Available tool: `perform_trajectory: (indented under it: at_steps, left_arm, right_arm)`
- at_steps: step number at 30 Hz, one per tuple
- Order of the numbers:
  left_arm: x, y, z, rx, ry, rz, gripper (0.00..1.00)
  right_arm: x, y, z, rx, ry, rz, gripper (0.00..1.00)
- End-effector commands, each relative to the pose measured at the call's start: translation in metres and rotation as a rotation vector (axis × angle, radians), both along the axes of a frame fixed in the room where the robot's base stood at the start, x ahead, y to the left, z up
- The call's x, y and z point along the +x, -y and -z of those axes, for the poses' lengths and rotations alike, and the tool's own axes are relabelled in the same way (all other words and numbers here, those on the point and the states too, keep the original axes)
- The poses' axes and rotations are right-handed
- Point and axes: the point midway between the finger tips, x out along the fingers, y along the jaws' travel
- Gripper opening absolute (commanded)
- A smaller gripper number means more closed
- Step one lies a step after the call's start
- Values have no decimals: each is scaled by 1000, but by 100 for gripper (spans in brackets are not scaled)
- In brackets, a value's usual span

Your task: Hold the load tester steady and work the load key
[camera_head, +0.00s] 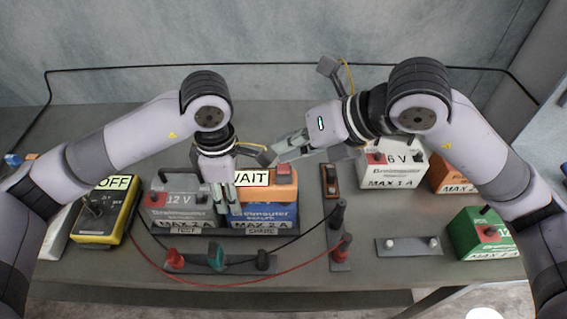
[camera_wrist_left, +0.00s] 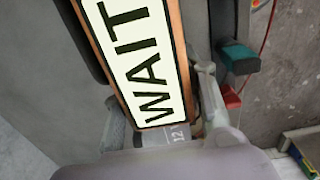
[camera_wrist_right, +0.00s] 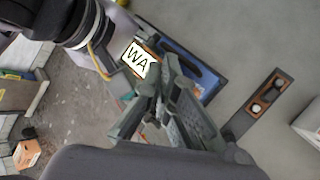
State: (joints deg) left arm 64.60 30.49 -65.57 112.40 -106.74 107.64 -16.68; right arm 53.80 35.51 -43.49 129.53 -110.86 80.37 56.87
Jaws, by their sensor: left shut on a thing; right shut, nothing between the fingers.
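The load tester (camera_head: 282,187) is an orange box with a white plate reading WAIT and a red key (camera_head: 283,170) on its top right. It sits at the blue battery (camera_head: 262,213), above its front label. My left gripper (camera_head: 224,200) is shut on the tester's left side; the WAIT plate fills the middle of the left wrist view (camera_wrist_left: 137,55). My right gripper (camera_head: 279,153) is shut and empty, just above and behind the red key, apart from it as far as I can tell. In the right wrist view its fingers (camera_wrist_right: 158,85) partly cover the tester (camera_wrist_right: 140,57).
A grey 12 V battery (camera_head: 180,202) stands left of the tester, then a yellow meter (camera_head: 104,215) reading OFF. Right are a switch strip (camera_head: 331,182), a white 6 V battery (camera_head: 395,167) and a green battery (camera_head: 480,233). Red and black leads cross the front.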

Motion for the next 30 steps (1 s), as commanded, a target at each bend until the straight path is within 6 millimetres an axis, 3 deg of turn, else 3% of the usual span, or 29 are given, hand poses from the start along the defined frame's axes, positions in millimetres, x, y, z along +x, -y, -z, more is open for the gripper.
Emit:
perform_trajectory:
  at_steps: [11,24,30]
  left_arm:
    - [0,0,0,-1,1,0,0]
    - [0,0,0,-1,1,0,0]
    - [0,0,0,-1,1,0,0]
  right_arm:
    - [0,0,-4,0,1,1,0]
    - [1,0,-44,1,2,2,0]
    - [0,0,-53,0,1,1,0]
